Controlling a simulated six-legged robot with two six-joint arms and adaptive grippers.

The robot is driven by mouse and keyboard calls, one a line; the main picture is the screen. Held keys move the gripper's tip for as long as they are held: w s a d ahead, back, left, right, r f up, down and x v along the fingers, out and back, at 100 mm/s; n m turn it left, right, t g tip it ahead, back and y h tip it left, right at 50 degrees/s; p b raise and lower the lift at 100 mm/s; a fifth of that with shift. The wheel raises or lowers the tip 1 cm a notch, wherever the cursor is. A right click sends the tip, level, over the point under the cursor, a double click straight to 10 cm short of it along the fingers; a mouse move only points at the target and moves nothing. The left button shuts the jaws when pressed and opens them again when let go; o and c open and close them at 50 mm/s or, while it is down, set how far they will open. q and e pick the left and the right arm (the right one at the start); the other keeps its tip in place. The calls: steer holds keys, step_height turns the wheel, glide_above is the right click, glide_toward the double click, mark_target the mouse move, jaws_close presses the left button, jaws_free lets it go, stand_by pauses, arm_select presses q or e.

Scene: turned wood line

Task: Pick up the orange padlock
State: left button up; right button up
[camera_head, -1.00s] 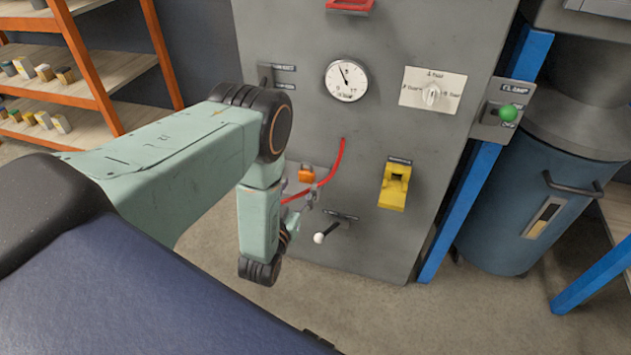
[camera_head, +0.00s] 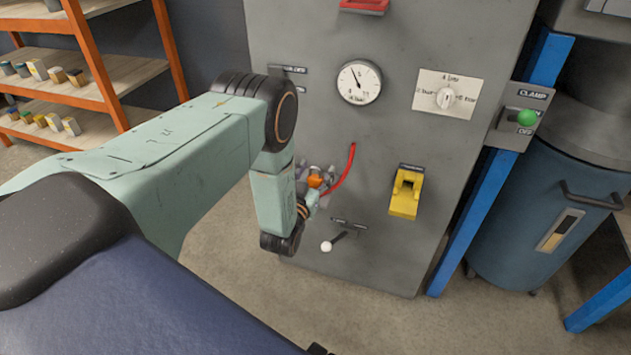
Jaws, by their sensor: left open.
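My left forearm hides part of the area to the left of the padlock. My right gripper is not in view.
A blue post (camera_head: 480,200) stands at right.

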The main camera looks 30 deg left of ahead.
arm_select(q)
jaws_close()
stand_by(0.5)
